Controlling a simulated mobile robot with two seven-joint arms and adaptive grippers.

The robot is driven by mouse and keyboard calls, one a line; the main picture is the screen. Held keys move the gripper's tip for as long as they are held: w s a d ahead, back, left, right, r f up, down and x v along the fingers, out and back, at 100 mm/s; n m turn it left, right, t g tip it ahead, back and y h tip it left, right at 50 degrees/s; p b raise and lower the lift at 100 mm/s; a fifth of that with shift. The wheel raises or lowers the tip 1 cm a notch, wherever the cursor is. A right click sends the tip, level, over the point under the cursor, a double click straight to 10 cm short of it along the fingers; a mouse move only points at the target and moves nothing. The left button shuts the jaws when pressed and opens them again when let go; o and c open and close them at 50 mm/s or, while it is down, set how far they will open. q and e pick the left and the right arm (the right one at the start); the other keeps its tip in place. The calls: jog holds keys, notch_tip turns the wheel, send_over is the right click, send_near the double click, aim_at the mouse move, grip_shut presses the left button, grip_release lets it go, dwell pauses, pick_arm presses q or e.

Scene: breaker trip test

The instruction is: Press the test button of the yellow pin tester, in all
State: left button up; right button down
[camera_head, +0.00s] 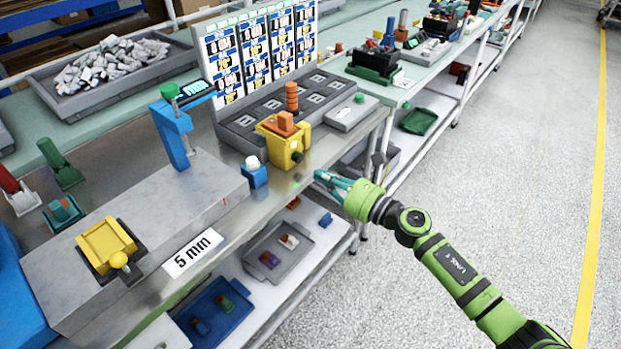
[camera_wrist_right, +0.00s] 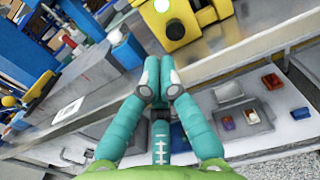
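A yellow device (camera_head: 280,147), which looks like the pin tester, stands near the bench's front edge with an orange block (camera_head: 286,122) on top and a dark round knob (camera_head: 297,157) on its front. In the right wrist view the yellow device (camera_wrist_right: 205,15) is at the top, with a glowing green-white round spot and the dark knob (camera_wrist_right: 175,27). I cannot tell which part is the test button. My right gripper (camera_head: 321,176) is in front of the bench edge, apart from the device. Its fingertips (camera_wrist_right: 158,80) are together with nothing between them. My left gripper is not in view.
A blue block with a white dome (camera_head: 254,174) stands left of the device. A grey slotted tray (camera_head: 240,135) and display panel (camera_head: 262,52) are behind. A blue post (camera_head: 175,130) and another yellow device (camera_head: 105,246) are further left. Open floor lies right.

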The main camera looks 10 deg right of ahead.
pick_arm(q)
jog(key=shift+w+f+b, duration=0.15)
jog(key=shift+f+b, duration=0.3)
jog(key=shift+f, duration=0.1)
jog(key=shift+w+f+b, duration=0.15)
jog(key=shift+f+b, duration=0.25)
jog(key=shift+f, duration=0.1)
pick_arm(e)
jog(key=v, duration=0.6)
jog(key=shift+d+f, duration=0.25)
jog(key=shift+d, duration=0.3)
jog(key=shift+f, duration=0.1)
